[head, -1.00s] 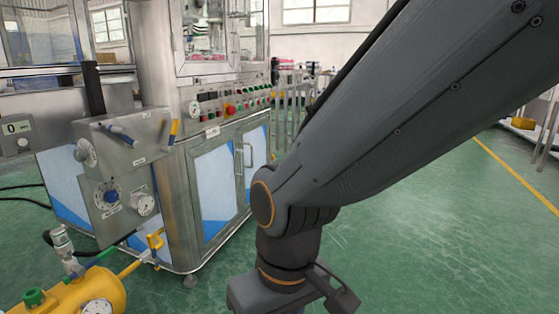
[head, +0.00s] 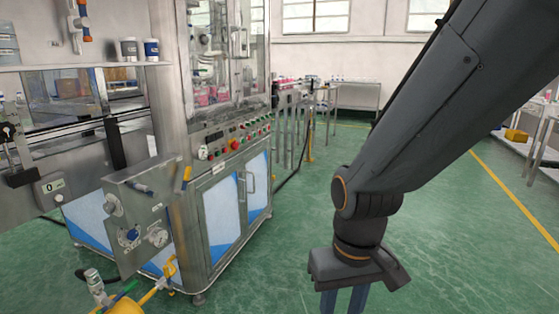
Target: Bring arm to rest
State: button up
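My arm, dark grey with orange rings, comes in from the upper right of the head view and bends down at a joint near the middle. My gripper (head: 343,300) points downward below that joint, over the green floor. Two bluish fingers show at the bottom edge with a gap between them, and nothing is seen in the gap. The fingertips are cut off by the picture edge. The gripper is apart from the crimping machine (head: 205,170), which stands to its left.
The control panel (head: 225,143) and a valve box (head: 140,215) face the aisle. A yellow tank (head: 125,307) is at the lower left. A table (head: 357,85) stands at the back and a shelf (head: 545,150) at the far right. The green floor (head: 450,240) on the right is clear.

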jog(key=s+d+r+m+p, duration=0.2)
jog(key=d+r+p, duration=0.6)
jog(key=r+p, duration=0.2)
jog(key=shift+d, duration=0.25)
